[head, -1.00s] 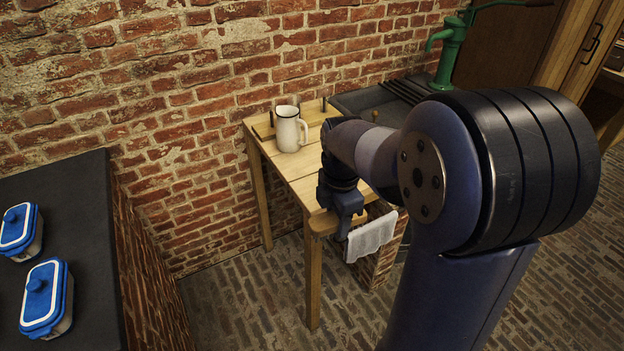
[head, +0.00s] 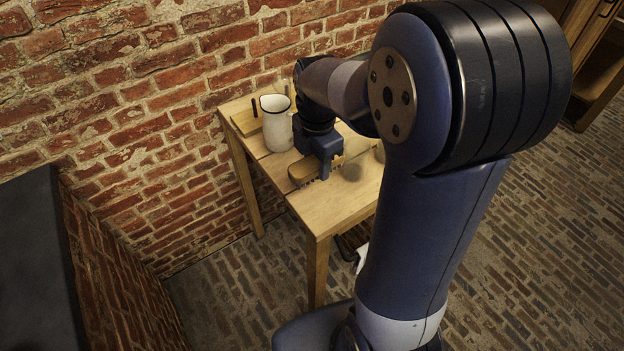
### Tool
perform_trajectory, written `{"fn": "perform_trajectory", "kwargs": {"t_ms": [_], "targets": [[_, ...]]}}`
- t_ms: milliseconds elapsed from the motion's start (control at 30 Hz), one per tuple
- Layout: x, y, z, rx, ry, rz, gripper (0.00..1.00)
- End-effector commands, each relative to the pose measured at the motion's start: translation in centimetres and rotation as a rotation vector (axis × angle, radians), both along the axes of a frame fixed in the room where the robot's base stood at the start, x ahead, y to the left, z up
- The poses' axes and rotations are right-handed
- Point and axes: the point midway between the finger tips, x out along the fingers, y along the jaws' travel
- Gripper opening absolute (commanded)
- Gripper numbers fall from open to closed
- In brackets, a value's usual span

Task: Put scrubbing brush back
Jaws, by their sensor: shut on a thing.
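The scrubbing brush (head: 302,173) has a tan wooden back and dark bristles. My gripper (head: 324,173) is shut on it over the wooden table (head: 318,214). The gripper points downward and hides the brush's middle. The bristles face down. Shadows lie on the tabletop to the right of the brush; whether the bristles touch the table is hard to tell. A white enamel jug (head: 277,128) with a dark rim stands just behind and left of the gripper.
A wooden board with upright dark pegs (head: 245,122) lies at the back of the table, partly hidden by the jug. A brick wall (head: 150,140) runs behind. My arm covers the table's right side. The table's front left is clear.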

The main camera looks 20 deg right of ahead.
Motion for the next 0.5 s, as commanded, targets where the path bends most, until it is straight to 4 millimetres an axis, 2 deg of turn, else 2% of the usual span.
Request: {"fn": "perform_trajectory", "kwargs": {"t_ms": [33, 133, 367, 500], "targets": [[-0.2, 0.0, -1.2, 0.000, 0.009, 0.000, 0.25], [-0.1, 0.0, -3.1, 0.000, 0.007, 0.000, 0.25], [-0.1, 0.0, -5.5, 0.000, 0.004, 0.000, 0.25], [-0.1, 0.0, -7.6, 0.000, 0.005, 0.000, 0.25]]}}
